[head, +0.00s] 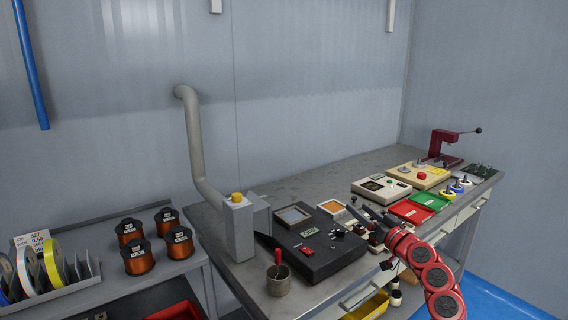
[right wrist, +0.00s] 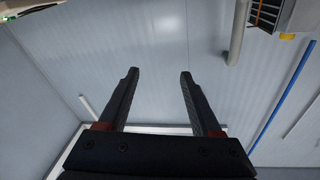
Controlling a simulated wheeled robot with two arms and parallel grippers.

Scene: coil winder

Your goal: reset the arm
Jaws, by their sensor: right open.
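My right arm (head: 435,277), with red round joints, comes in at the lower right of the head view. Its gripper (head: 368,214) is above the bench's front part, beside the black console. In the right wrist view the two dark fingers (right wrist: 159,74) stand apart, with nothing between them. That view faces the grey wall, with the pipe and a blue strip at the right. My left arm and left gripper do not show.
The metal bench (head: 318,172) holds a black console (head: 318,250), a grey post with a pipe (head: 240,228), a metal cup (head: 278,284), red and green trays (head: 431,200) and a dark red press (head: 444,143). Copper spools (head: 138,258) stand on the left shelf.

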